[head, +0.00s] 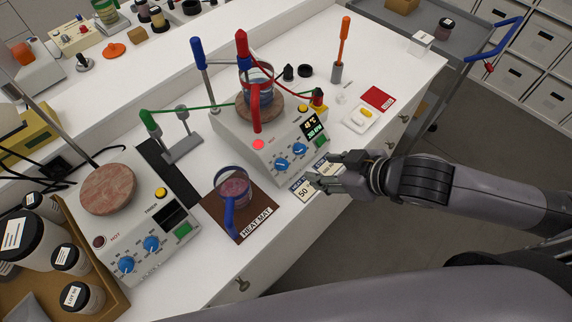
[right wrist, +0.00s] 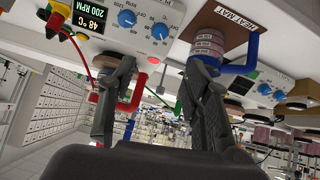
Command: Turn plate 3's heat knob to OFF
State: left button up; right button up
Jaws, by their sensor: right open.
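A white hot plate (head: 226,137) with a lit display (head: 314,128) and a glowing red lamp stands mid-bench; I cannot read its plate number. Its front has two blue knobs, the left one (head: 281,164) and the right one (head: 299,150); their settings are too small to read. Both knobs also show in the right wrist view, upside down (right wrist: 127,18) (right wrist: 159,31). My right gripper (head: 320,171) is open and empty in front of this panel, apart from the knobs, over white cards (head: 303,189). My left gripper is out of view.
A blue-handled mug (head: 233,186) stands on the brown heat mat (head: 265,219). A second, dark-display hot plate (head: 111,234) stands left. A white tray (head: 360,118) lies right. Lidded jars crowd the lower left.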

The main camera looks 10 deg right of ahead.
jog(key=b, duration=0.8)
send_near(284, 164)
jog(key=p+x, duration=0.1)
jog(key=x, duration=0.8)
jog(key=shift+f, duration=0.1)
jog(key=shift+c, duration=0.6)
jog(key=shift+p, duration=0.3)
grip_shut()
